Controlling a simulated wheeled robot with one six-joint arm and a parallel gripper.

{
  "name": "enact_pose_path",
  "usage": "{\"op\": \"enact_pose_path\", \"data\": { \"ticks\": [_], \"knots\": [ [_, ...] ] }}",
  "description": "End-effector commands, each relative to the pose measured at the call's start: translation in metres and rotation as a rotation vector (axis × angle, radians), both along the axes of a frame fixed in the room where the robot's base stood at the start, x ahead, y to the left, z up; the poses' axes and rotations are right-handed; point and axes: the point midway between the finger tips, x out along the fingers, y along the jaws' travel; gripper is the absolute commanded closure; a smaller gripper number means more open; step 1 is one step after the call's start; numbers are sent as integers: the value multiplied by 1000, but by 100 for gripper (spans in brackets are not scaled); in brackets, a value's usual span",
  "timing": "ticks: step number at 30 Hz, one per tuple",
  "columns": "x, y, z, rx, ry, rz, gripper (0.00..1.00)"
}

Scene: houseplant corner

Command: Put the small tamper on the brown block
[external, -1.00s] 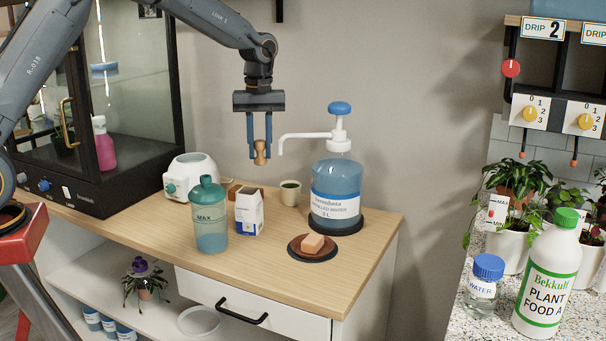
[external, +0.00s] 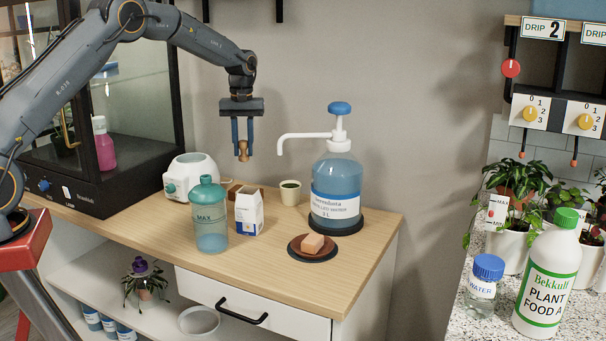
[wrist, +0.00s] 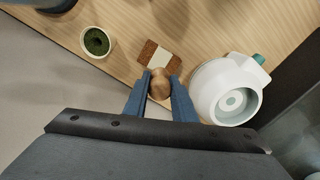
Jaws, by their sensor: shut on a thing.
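My gripper (external: 242,142) is shut on the small wooden tamper (external: 243,152) and holds it upright in the air above the back of the wooden cabinet top. In the wrist view the tamper's rounded end (wrist: 160,84) shows between the blue fingers. The brown block (external: 234,190) lies on the cabinet top below my gripper, mostly hidden behind the white carton and the teal-capped bottle. In the wrist view the brown block (wrist: 148,48) has a pale middle part and lies just beyond the tamper, which overlaps its near edge in the picture.
Near the block stand a green-filled cup (external: 290,192), a white carton (external: 249,212), a teal-capped bottle (external: 210,220) and a white appliance (external: 190,177). A large pump bottle (external: 336,190) and a saucer (external: 327,256) with a pinkish block (external: 313,243) are at right.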

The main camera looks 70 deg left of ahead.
Motion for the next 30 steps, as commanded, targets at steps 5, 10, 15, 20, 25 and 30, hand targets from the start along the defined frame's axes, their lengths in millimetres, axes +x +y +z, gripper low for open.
{"op": "enact_pose_path", "data": {
  "ticks": [5, 10, 15, 20, 25, 30],
  "knots": [
    [-1, -1, -32, -3, 4, 0, 98],
    [-1, -1, -54, -1, 3, 0, 98],
    [-1, -1, -65, -2, 2, 0, 98],
    [-1, -1, -87, -2, 3, 0, 98],
    [0, -1, -94, 0, 0, 0, 98],
    [0, -1, -95, -1, 1, 0, 98]
  ]
}}
